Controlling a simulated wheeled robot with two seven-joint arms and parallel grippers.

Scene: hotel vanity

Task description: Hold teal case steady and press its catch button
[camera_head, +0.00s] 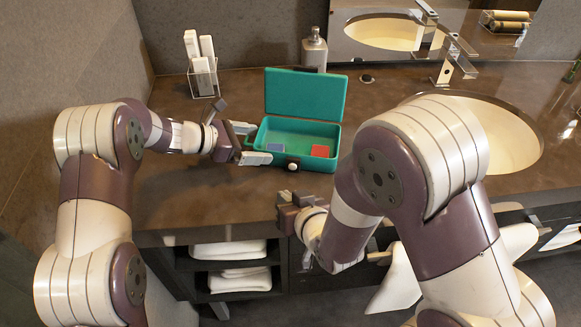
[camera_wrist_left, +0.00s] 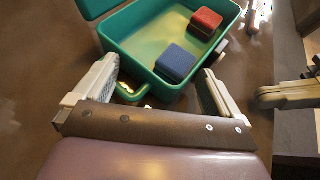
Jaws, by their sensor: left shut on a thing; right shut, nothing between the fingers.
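The teal case (camera_head: 262,135) stands on the counter with its lid (camera_head: 305,95) raised open. A blue block (camera_head: 275,148) and a red block (camera_head: 320,151) lie inside. A pale round catch button (camera_head: 292,166) shows on the front wall. My left gripper (camera_head: 256,143) is shut on the case's left end, one finger on the far side and one on the near side. In the left wrist view, the case (camera_wrist_left: 125,50) and its end handle (camera_wrist_left: 130,93) show between the fingers (camera_wrist_left: 160,84). My right gripper (camera_head: 284,207) is shut and empty, in front of the case near the counter's front edge.
A clear holder with white items (camera_head: 203,78) and a soap dispenser (camera_head: 314,50) stand behind the case. A sink (camera_head: 500,130) and tap (camera_head: 450,65) are at right. Folded towels (camera_head: 228,250) lie in shelves below. The counter left of the case is mostly clear.

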